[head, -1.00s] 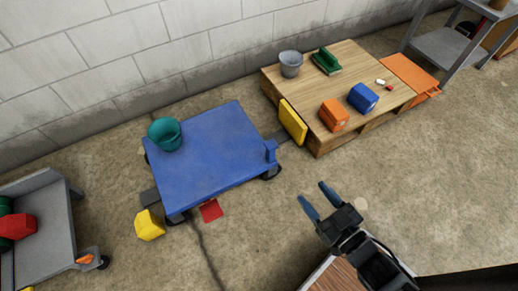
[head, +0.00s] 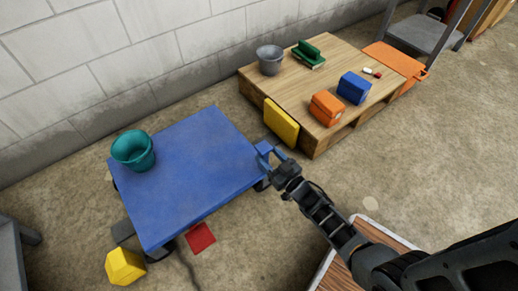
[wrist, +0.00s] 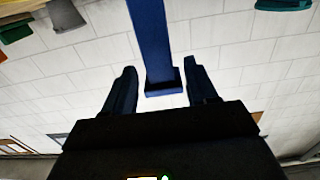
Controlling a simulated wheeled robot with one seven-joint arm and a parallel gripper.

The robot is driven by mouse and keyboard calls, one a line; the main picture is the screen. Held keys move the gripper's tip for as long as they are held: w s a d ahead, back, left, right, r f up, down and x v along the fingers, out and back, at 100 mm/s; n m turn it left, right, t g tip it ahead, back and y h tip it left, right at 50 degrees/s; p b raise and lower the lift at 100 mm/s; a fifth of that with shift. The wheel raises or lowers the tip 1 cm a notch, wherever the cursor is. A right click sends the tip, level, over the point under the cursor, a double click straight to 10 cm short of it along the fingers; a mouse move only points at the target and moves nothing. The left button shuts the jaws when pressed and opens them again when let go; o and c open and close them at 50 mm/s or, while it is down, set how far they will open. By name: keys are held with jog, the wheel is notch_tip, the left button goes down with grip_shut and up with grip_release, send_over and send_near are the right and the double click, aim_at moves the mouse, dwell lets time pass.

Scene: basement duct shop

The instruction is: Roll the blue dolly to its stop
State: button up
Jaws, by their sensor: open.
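The blue dolly (head: 195,165) is a flat deck on dark wheels, with a small blue upright handle (head: 263,150) at its right corner. A teal bucket (head: 133,150) stands on its left corner. My gripper (head: 272,160) is at this handle with its fingers open. In the wrist view a blue bar (wrist: 152,35) stands between the two spread fingers (wrist: 160,78), with gaps visible on both sides. A yellow pad (head: 281,122) is on the left side of the wooden pallet platform (head: 325,140), to the right of the dolly and apart from it.
The platform carries a grey bucket (head: 270,60), a green item (head: 308,54), an orange block (head: 326,107) and a blue block (head: 353,87). A yellow block (head: 125,267) and a red square (head: 200,238) are on the floor by the dolly's near side. A wall runs behind.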

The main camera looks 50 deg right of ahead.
aim_at(260, 148)
jog(key=b+x, duration=0.1)
jog(key=x, duration=0.4)
grip_shut()
dwell(0.5)
